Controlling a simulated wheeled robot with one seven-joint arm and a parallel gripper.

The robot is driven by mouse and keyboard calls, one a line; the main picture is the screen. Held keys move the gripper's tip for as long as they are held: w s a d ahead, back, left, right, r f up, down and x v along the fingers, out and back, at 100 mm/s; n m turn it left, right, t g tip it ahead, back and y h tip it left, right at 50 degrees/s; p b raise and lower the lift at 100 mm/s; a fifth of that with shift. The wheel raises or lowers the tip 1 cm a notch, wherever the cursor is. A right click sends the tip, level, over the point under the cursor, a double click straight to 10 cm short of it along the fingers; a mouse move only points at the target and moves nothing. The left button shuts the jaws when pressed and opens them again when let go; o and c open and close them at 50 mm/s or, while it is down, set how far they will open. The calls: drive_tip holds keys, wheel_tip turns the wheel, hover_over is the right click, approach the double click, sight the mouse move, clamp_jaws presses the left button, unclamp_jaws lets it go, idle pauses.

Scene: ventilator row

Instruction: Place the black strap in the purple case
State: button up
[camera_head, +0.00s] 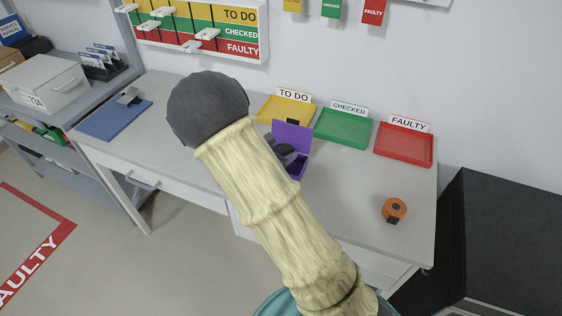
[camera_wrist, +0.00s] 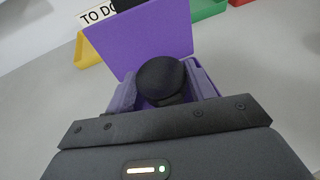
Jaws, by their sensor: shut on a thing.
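The purple case (camera_head: 292,134) stands open on the table, with its lid raised at the back. In the wrist view the lid of the purple case (camera_wrist: 150,42) rises behind the black strap (camera_wrist: 161,78), which looks like a dark round roll. My gripper (camera_wrist: 162,88) is shut on the strap, one finger on each side. It holds the strap at or over the case's open lower part. Whether the strap touches the case floor is hidden. In the head view my gripper (camera_head: 287,153) is at the case, partly covered by my arm.
Yellow (camera_head: 270,108), green (camera_head: 343,128) and red (camera_head: 404,146) trays line the wall behind. A dark item (camera_head: 293,121) is at the yellow tray. An orange roll (camera_head: 394,209) lies at right. A blue mat (camera_head: 112,122) with a grey item is at left.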

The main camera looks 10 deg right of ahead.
drive_tip(key=shift+f, duration=1.8)
drive_tip(key=shift+f, duration=0.1)
drive_tip(key=shift+f+b, duration=0.15)
drive_tip(key=shift+b, duration=0.25)
drive_tip(key=o, duration=0.7)
